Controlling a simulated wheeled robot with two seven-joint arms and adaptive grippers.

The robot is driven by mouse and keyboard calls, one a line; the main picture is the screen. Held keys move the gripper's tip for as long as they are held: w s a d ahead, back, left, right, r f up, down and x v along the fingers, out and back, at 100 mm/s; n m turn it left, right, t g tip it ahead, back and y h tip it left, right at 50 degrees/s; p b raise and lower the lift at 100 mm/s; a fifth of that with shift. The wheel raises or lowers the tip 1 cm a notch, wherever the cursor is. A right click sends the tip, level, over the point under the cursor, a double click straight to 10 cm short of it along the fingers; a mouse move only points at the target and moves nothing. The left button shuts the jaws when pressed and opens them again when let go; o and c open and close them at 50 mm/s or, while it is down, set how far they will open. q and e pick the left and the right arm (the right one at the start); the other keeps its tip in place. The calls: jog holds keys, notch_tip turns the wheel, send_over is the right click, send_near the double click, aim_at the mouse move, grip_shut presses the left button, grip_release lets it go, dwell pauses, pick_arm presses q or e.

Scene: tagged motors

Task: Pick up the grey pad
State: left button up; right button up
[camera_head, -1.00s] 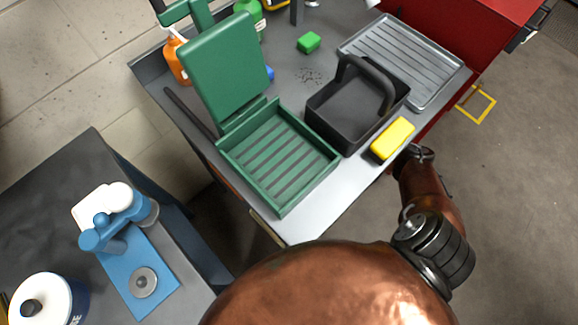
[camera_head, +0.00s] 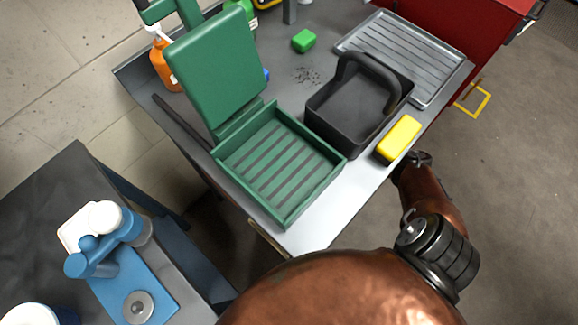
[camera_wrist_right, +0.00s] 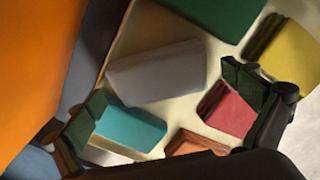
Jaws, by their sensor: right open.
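The grey pad (camera_wrist_right: 158,72) is a plain grey block near the middle of the right wrist view, lying on a pale surface. My right gripper (camera_wrist_right: 168,88) is open, with one dark finger on each side of that view and the pad seen between and beyond them. I cannot tell whether a finger touches it. In the head view my copper right arm reaches down past the table's front right edge, and its fingers are not clearly visible. I cannot pick out the grey pad in the head view. My left gripper is not in view.
A teal block (camera_wrist_right: 130,128), a red block (camera_wrist_right: 228,108) and a yellow block (camera_wrist_right: 286,55) lie around the pad. A large orange surface (camera_wrist_right: 30,60) fills the wrist view's left. On the table are a green tray (camera_head: 285,215) and a black basket (camera_head: 345,135).

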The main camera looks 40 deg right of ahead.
jog(key=shift+c, duration=0.4)
jog(key=c, duration=1.2)
jog(key=shift+o, duration=0.2)
jog(key=shift+r, duration=0.2)
